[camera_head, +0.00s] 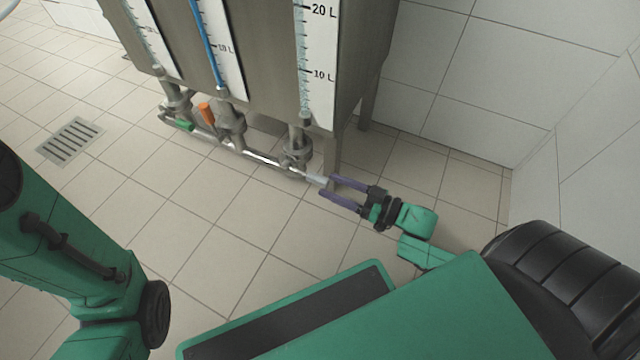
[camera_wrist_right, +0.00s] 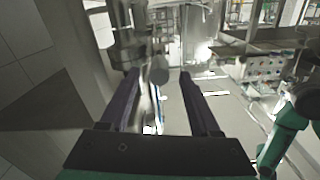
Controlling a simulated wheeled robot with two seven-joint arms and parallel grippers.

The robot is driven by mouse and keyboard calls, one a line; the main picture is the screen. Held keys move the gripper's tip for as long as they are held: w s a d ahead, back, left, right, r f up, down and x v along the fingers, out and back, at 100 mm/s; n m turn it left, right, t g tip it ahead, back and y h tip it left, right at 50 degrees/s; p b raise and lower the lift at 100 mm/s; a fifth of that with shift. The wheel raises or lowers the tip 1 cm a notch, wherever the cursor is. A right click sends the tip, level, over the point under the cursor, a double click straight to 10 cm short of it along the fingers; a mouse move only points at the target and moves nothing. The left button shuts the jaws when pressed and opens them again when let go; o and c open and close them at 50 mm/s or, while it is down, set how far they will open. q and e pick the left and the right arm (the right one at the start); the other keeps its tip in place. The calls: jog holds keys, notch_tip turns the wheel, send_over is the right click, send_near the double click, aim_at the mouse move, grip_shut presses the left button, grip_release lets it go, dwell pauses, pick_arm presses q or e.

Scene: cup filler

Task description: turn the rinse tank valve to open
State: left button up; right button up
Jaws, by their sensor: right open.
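Three valves sit under the steel tanks in the head view. One has a green handle (camera_head: 184,125), one an orange handle (camera_head: 206,113), and the rightmost a light grey handle (camera_head: 316,178). No label shows which is the rinse tank's. My right gripper (camera_head: 327,187) is open, its purple fingers pointing at the grey handle. In the right wrist view, the round end of the grey handle (camera_wrist_right: 158,69) shows between the fingertips of this gripper (camera_wrist_right: 158,75); I cannot tell whether they touch it. My left gripper is out of view; only its arm shows.
The tanks (camera_head: 270,60) carry level scales, one with a blue column. A pipe (camera_head: 250,155) runs below the valves. A tank leg (camera_head: 332,155) stands close to my right gripper. A floor drain (camera_head: 70,141) lies at left. White tiled walls (camera_head: 480,70) stand at right. The middle floor is clear.

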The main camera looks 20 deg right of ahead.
aim_at(320, 182)
jog(key=b+x, duration=0.1)
jog(key=x, duration=0.2)
jog(key=shift+w+a+f, duration=0.1)
jog(key=shift+w+f, duration=0.05)
jog(key=shift+f, duration=0.05)
jog(key=shift+w+a+r, duration=0.15)
jog(key=shift+w+a, duration=0.15)
jog(key=shift+w, duration=0.05)
grip_shut()
dwell(0.9)
